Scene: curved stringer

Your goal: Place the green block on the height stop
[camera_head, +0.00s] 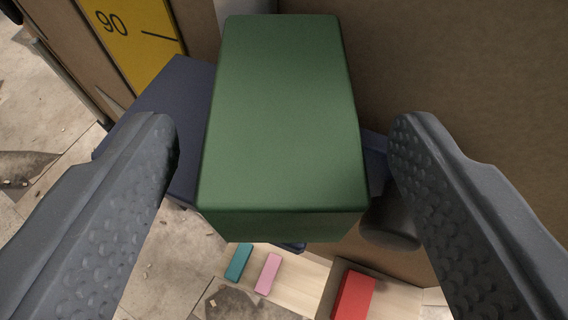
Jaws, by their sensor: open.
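The green block (284,110) is in the middle of the head camera view, between the two grey fingers of my gripper (285,135). My gripper is open, with a clear gap on each side of the block. A dark blue ledge (165,95), which looks like the height stop, shows behind and below the block, mostly to its left. The block covers much of it. The block appears to sit on it, but the contact is hidden.
A yellow scale (135,40) marked 90 is on the brown upright at the top left. A brown panel (460,70) fills the right side. Below are a teal block (239,263), a pink block (268,274) and a red block (354,296) on a light wooden surface. Tiled floor with debris lies at left.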

